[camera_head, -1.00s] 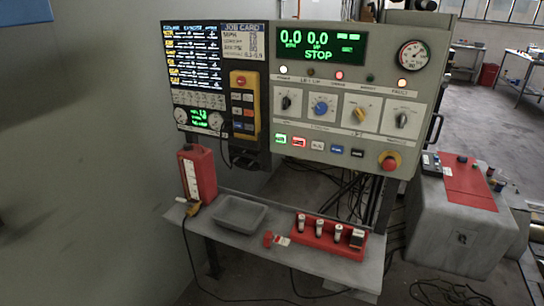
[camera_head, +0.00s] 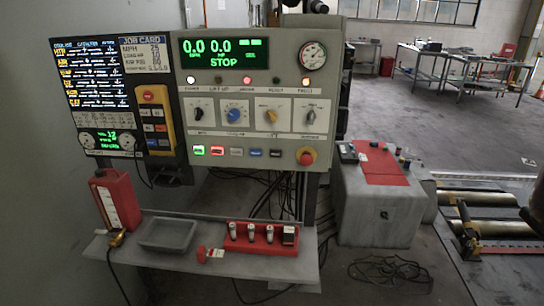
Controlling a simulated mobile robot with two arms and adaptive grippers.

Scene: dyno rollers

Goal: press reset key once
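A grey control panel (camera_head: 215,119) stands ahead, left of the picture's middle. Its green display (camera_head: 224,53) reads 0.0, 0.0 and STOP. A row of small keys runs under the knobs: a lit green key (camera_head: 199,150), a lit red key (camera_head: 217,151), a pale key (camera_head: 236,152), a blue key (camera_head: 255,153) and a dark key (camera_head: 275,154). The lettering is too small to tell which is the reset key. A yellow pendant (camera_head: 156,118) with more buttons hangs to the left. Neither of my grippers is in view.
A red emergency stop knob (camera_head: 306,157) sits right of the keys. A shelf below holds a grey tray (camera_head: 166,234), a red bottle (camera_head: 116,199) and a red holder (camera_head: 262,239). A grey cabinet (camera_head: 380,206) and yellow-edged rollers (camera_head: 480,198) stand right. Cables lie on the floor.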

